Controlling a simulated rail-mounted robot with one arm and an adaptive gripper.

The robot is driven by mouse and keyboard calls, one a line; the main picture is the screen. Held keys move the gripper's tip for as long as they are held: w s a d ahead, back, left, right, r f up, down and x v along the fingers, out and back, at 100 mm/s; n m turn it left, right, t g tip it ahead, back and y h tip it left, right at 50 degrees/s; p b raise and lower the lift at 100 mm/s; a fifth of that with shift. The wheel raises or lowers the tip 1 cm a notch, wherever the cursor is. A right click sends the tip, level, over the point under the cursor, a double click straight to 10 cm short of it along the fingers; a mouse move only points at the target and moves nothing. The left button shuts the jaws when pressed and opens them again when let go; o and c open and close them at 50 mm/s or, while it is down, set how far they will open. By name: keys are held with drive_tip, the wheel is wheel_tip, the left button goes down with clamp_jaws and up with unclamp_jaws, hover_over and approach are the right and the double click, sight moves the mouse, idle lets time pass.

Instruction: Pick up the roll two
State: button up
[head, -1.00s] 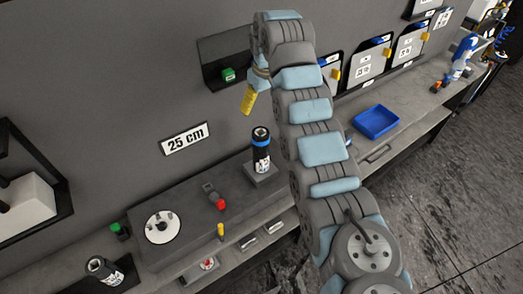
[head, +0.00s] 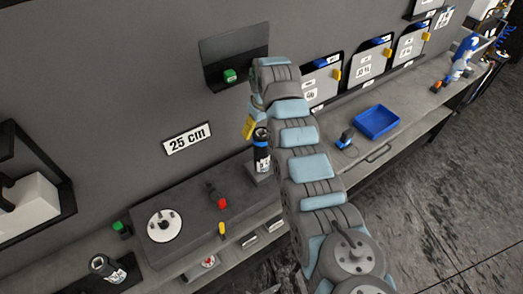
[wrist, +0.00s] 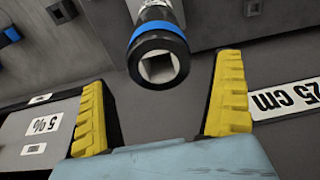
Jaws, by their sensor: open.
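A black roll (head: 262,150) with a blue band and a white label stands upright on a small grey block on the workbench. In the wrist view its end (wrist: 160,55), with a square hole, faces the camera between and just beyond my fingertips. My gripper (wrist: 160,100) is open, with yellow ribbed fingers either side of the roll's line and no visible contact. In the head view my gripper (head: 249,127) is beside the roll's top, partly hidden by my arm. A second dark roll (head: 107,268) sits at the lower left. I cannot read a number on either roll.
A "25 cm" sign (head: 187,139) is on the wall. A round white disc (head: 164,226) and a red-ended tool (head: 221,202) lie left of the upright roll. A blue tray (head: 377,121) and labelled panels (head: 363,69) are to the right. A wall shelf holds a green item (head: 230,76).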

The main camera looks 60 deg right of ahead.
sight(262, 151)
drive_tip(key=f, duration=0.1)
drive_tip(key=p, duration=0.1)
drive_tip(key=f, duration=0.1)
drive_tip(key=shift+s+a+f, duration=0.25)
drive_tip(key=shift+s+f, duration=0.1)
drive_tip(key=shift+w+d+f, duration=0.1)
drive_tip(key=shift+w+f, duration=0.05)
drive_tip(key=shift+f, duration=0.45)
drive_tip(key=shift+w+f, duration=0.1)
drive_tip(key=shift+f, duration=0.45)
drive_tip(key=c, duration=1.4)
